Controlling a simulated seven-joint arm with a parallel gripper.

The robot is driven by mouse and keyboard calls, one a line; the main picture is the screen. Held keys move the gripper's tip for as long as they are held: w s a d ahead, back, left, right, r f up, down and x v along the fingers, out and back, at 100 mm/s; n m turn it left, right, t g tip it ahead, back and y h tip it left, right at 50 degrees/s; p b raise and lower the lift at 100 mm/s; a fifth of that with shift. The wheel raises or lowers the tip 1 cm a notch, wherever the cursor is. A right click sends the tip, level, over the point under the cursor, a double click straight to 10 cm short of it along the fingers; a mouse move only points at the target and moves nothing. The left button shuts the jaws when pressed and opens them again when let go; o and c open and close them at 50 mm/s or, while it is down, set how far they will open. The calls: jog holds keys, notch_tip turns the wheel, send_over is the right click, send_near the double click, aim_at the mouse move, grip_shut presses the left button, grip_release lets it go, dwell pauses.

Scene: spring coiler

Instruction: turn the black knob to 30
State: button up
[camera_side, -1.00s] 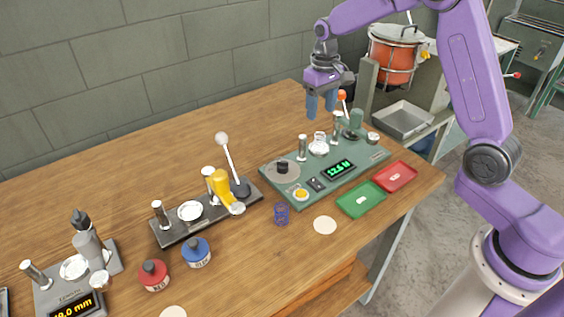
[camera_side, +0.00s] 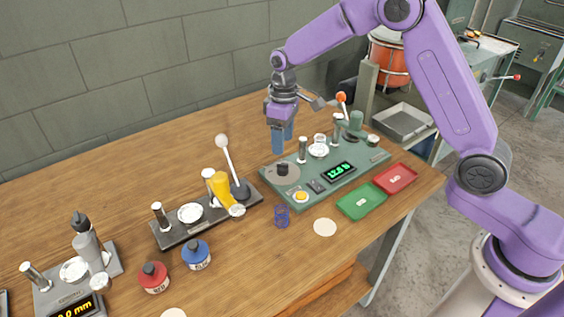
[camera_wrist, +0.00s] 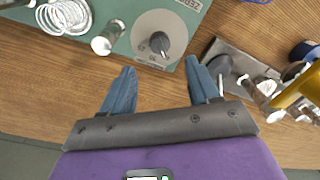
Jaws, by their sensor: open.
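The black knob (camera_side: 282,168) stands on a grey round dial at the left end of the green tester panel. In the wrist view the knob (camera_wrist: 159,42) sits on its pale dial (camera_wrist: 160,20), ahead of the fingertips. The scale marks are too small to read. My gripper (camera_side: 281,146) is above and just behind the knob in the side view, apart from it. In the wrist view my gripper (camera_wrist: 160,68) has its two blue fingers spread with nothing between them.
The green panel (camera_side: 325,180) also carries a lit green display (camera_side: 339,172), metal posts and a red-tipped lever (camera_side: 341,98). Left of it stands a dark station with a white-balled lever (camera_side: 222,141) and yellow part (camera_side: 220,186). Green (camera_side: 361,201) and red (camera_side: 395,178) trays lie right.

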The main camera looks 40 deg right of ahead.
aim_at(283, 168)
jog(key=f, duration=0.8)
jog(key=shift+s+a, duration=0.15)
jog(key=shift+a, duration=0.05)
jog(key=c, duration=1.1)
